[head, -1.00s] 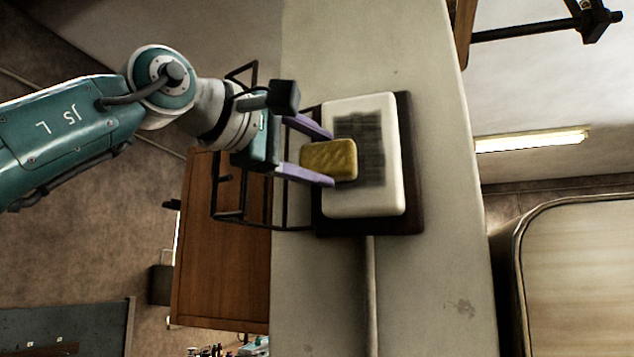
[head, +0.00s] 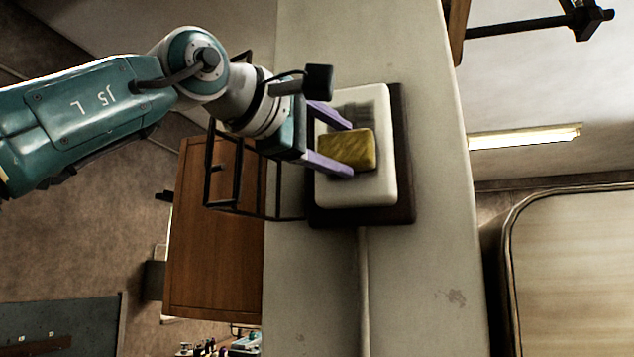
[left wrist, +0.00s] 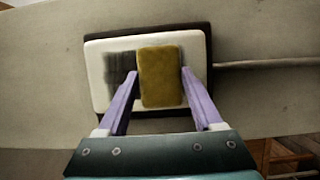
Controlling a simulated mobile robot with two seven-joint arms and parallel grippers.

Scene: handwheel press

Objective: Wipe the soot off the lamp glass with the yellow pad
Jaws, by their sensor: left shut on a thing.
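The lamp glass (head: 380,190) is a white rounded panel on a dark backing plate (head: 403,150) fixed to the wall; it also shows in the left wrist view (left wrist: 197,48). A dark soot patch (head: 368,113) shows above the pad in the head view and left of it in the left wrist view (left wrist: 121,70). The yellow pad (head: 347,149) lies over the glass, covering part of it; the left wrist view shows it too (left wrist: 160,77). My left gripper (head: 351,150) is shut on the pad, one purple finger on each side. My right gripper is not in view.
A black wire frame (head: 238,206) stands out from the wall beside the lamp, close to my left wrist. A wooden cabinet (head: 205,260) is beyond it. A conduit (head: 363,280) runs along the wall from the lamp. The wall around the plate is otherwise bare.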

